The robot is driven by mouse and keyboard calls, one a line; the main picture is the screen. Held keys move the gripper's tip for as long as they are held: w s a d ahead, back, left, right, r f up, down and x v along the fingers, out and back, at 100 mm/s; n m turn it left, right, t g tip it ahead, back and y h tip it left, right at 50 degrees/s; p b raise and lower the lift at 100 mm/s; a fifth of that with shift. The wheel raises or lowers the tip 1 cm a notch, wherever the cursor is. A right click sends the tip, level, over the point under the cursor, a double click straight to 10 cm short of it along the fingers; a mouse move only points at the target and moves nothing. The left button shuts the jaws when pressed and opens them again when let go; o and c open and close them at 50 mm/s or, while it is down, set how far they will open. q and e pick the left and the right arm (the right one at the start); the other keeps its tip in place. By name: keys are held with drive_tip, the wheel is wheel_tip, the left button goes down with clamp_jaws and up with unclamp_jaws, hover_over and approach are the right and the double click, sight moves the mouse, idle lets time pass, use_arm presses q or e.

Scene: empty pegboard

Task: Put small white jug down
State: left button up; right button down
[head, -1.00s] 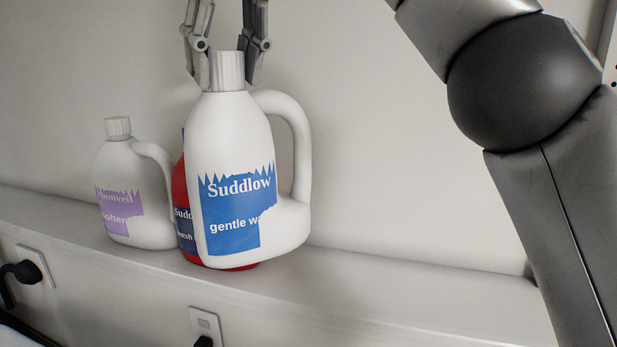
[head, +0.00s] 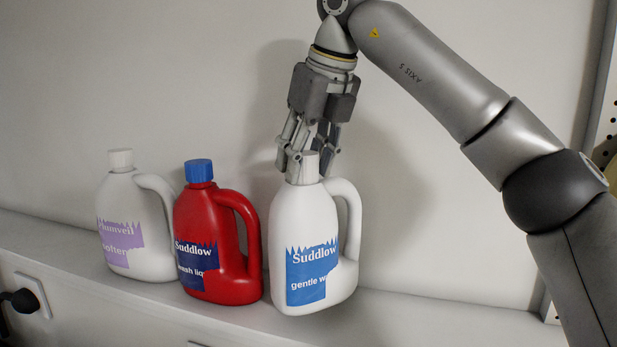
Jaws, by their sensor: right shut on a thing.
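The small white jug (head: 338,232) with a blue "Suddlow gentle w..." label is upright at the right end of a row of jugs on the ledge. Its base is at the ledge; I cannot tell for certain whether it touches. My right gripper (head: 306,163) comes down from above and is shut on the jug's white cap, one finger on each side. The jug's handle faces right. My left gripper is not in view.
A red jug (head: 228,244) with a blue cap stands just left of the white jug. A white jug with a purple label (head: 150,250) stands further left. The ledge (head: 420,318) is clear to the right. The wall is close behind.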

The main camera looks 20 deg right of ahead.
sight(308, 181)
drive_tip(key=f, duration=0.3)
drive_tip(key=shift+d+f+p, duration=0.1)
drive_tip(key=shift+d+p, duration=0.15)
drive_tip(key=shift+p, duration=0.05)
drive_tip(key=shift+f, duration=0.15)
drive_tip(key=shift+f, duration=0.15)
drive_tip(key=c, duration=0.8)
unclamp_jaws()
drive_tip(key=shift+s, duration=0.1)
